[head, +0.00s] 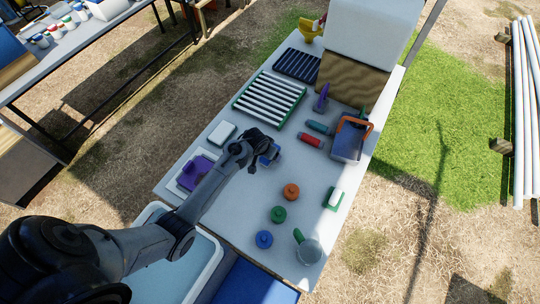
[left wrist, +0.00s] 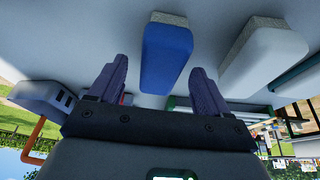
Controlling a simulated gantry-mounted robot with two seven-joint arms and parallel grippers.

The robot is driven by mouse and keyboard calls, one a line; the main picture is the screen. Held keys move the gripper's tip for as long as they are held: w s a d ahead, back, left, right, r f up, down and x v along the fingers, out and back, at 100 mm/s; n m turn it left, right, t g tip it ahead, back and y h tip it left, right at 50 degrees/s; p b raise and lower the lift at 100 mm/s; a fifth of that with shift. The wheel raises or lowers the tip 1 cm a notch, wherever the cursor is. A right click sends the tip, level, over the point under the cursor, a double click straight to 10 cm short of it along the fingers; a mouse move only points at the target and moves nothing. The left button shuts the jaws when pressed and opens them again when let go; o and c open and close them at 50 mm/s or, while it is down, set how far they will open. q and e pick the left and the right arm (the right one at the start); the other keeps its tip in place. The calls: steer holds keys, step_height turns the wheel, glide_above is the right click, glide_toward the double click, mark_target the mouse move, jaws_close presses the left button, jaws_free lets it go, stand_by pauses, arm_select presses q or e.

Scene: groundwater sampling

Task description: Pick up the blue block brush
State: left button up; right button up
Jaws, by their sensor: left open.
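The blue block brush (head: 272,155) lies on the white table, partly hidden by my left gripper (head: 258,150) in the head view. In the left wrist view the brush (left wrist: 166,55) shows a blue body with a grey, rough strip at one end. My left gripper (left wrist: 158,78) is open there, its two dark fingers spread on either side of the near part of the brush. I cannot tell how far the fingertips are from the table. My right gripper is in neither view.
A white block brush (head: 222,133) lies left of the gripper, and a purple item (head: 194,172) sits on a pale mat. Orange (head: 291,191), green (head: 278,214) and blue (head: 264,239) round pieces stand nearer. A blue caddy with an orange handle (head: 349,139) is at right.

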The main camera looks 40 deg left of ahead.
arm_select(q)
steer(key=x, duration=0.2)
steer(key=shift+w+f, duration=0.15)
steer(key=shift+f, duration=0.1)
steer(key=shift+f, duration=0.15)
stand_by(0.3)
steer(key=c, duration=1.1)
steer(key=shift+o, duration=0.2)
steer(key=shift+r, duration=0.75)
step_height(320, 180, up, 3)
steer(key=shift+r, duration=0.1)
steer(key=d+r, duration=0.6)
steer(key=d, duration=0.5)
steer(key=shift+d+r, duration=0.25)
steer(key=shift+d, duration=0.05)
